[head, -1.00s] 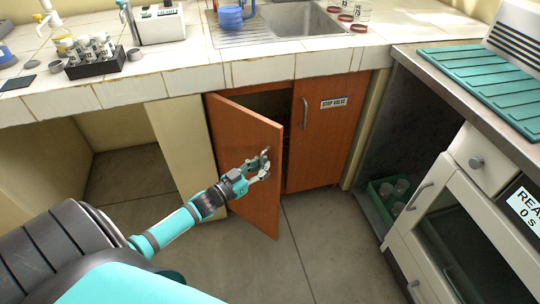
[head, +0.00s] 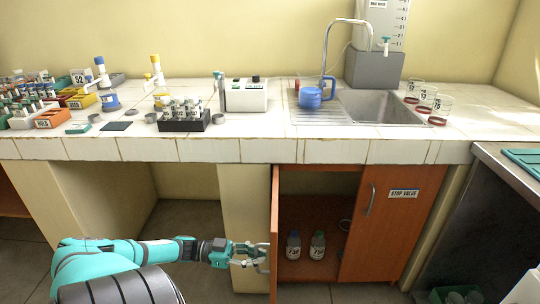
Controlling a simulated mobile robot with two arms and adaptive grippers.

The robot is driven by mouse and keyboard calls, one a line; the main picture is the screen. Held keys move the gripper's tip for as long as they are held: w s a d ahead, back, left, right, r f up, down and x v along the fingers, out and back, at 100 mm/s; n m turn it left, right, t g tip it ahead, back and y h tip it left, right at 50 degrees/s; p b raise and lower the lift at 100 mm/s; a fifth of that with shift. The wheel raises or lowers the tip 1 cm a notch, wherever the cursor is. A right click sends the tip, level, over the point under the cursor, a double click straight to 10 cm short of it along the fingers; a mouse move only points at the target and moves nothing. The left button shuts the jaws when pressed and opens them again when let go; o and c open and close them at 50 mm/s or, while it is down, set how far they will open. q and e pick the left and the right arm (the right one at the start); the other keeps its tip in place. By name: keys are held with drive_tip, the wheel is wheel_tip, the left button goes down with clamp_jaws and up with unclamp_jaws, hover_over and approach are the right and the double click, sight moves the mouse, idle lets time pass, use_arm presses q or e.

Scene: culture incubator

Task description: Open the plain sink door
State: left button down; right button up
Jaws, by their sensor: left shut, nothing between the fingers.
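The plain sink door (head: 274,225) is the left one of the orange-brown cabinet under the sink. It stands wide open, swung out and seen nearly edge-on. My left gripper (head: 262,257) is shut with nothing in it, at the left side of the open door, close to its outer face; I cannot tell whether it touches. The door marked STOP VALVE (head: 392,225) on the right is closed. Inside the open half stand two bottles, one (head: 293,245) left and one (head: 317,245) right. My right gripper does not show.
The tiled counter (head: 240,150) runs above, with the sink (head: 385,107), a blue jug (head: 310,98) and a dark tube rack (head: 184,123). A pale panel (head: 240,205) stands left of the cabinet. A green crate (head: 455,294) is on the floor at the right.

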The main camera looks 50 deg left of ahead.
use_arm(q)
drive_tip(key=shift+s+a, duration=0.25)
drive_tip(key=c, duration=2)
unclamp_jaws()
drive_tip(key=o, duration=0.6)
drive_tip(key=v, duration=1.2)
